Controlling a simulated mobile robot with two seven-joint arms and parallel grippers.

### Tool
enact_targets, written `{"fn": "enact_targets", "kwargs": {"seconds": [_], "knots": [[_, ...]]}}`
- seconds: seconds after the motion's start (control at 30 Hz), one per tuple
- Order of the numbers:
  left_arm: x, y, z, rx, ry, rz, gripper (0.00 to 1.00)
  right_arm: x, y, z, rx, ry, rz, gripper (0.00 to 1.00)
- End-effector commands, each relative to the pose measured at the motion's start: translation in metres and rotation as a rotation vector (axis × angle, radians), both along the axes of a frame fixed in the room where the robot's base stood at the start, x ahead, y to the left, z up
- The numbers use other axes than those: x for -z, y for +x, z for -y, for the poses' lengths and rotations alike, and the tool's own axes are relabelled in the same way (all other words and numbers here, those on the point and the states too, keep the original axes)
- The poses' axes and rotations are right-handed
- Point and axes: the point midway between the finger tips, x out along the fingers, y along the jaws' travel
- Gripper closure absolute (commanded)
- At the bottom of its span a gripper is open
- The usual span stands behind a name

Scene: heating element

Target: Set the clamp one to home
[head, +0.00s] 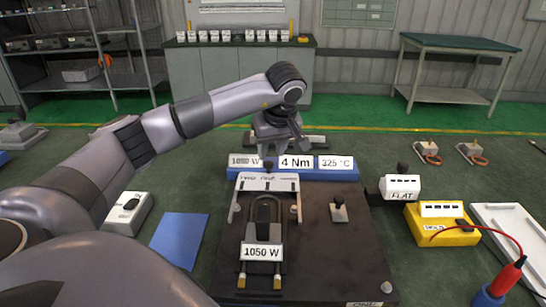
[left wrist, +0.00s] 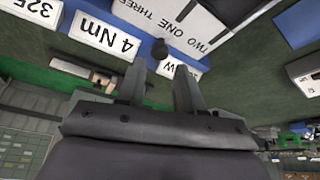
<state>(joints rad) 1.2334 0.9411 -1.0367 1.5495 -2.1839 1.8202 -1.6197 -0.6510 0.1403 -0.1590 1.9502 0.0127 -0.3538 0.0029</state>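My left gripper (head: 277,148) hangs over the far edge of the dark plate (head: 335,250), just behind the row of labels. In the left wrist view its two fingers (left wrist: 160,88) stand apart with nothing seen between them. A dark round knob (left wrist: 160,48) lies just beyond the fingertips; it also seems to show in the head view (head: 268,165). Beside it is a white bar (left wrist: 205,28) reading "TWO ONE THREE"; the bar (head: 267,182) lies across the plate's far part. I cannot tell which part is clamp one. My right gripper is not in view.
A heating element labelled 1050 W (head: 262,253) lies on the plate. A small metal block with a knob (head: 339,212) is to its right. A "FLAT" block (head: 400,187), a yellow box (head: 441,230) and a red tool (head: 497,287) stand at right. A blue mat (head: 180,239) lies left.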

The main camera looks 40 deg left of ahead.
Motion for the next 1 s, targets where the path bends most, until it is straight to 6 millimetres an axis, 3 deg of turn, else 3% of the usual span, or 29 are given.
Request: {"fn": "enact_targets", "kwargs": {"seconds": [0.3,0.63,0.67,0.77,1.0], "knots": [[0.04,0.007,-0.015,0.0,0.001,-0.002,0.64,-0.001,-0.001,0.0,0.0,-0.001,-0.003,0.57],[0.045,0.009,-0.016,0.001,0.001,0.001,0.64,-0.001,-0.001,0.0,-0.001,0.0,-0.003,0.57],[0.045,0.009,-0.016,0.001,0.001,0.001,0.67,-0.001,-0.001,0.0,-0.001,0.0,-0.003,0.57],[0.045,0.009,-0.016,0.001,0.001,0.001,1.0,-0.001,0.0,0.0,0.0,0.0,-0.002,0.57],[0.045,0.008,-0.016,0.001,0.001,0.0,1.0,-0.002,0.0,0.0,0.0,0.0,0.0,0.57]]}}
